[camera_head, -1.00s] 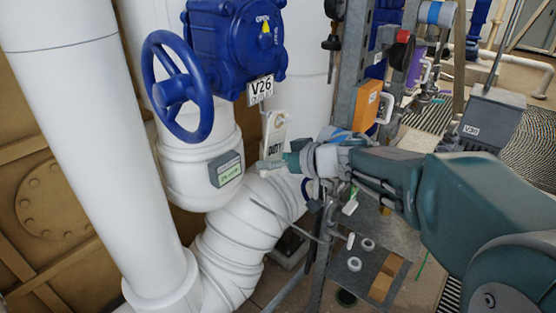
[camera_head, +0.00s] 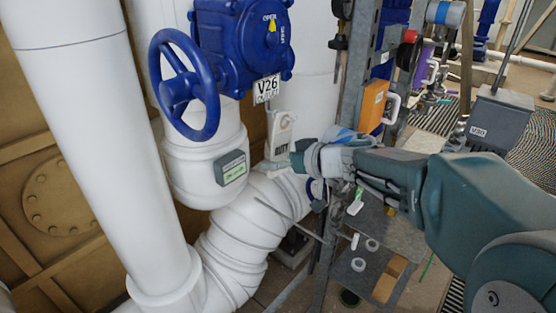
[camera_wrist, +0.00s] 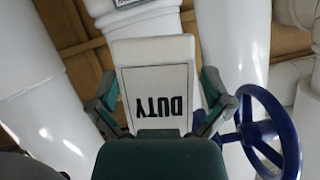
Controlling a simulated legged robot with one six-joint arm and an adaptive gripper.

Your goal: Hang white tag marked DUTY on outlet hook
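The white DUTY tag (camera_head: 283,128) is upright, with a round hole near its top. It shows face-on with its lettering upside down in the wrist view (camera_wrist: 155,52). My gripper (camera_head: 275,167) is at the tag's lower end. The teal gripper body hides part of the tag there. A V26 plate (camera_head: 266,88) is just above the tag. A thin grey hook-like piece (camera_head: 269,108) shows below the plate; I cannot tell whether the tag touches it.
A blue handwheel (camera_head: 183,86) and blue valve housing (camera_head: 240,45) are left of and above the tag. White pipes (camera_head: 95,130) fill the left. A small display box (camera_head: 231,168) sits left of the gripper. A metal post and an orange box (camera_head: 373,105) stand right.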

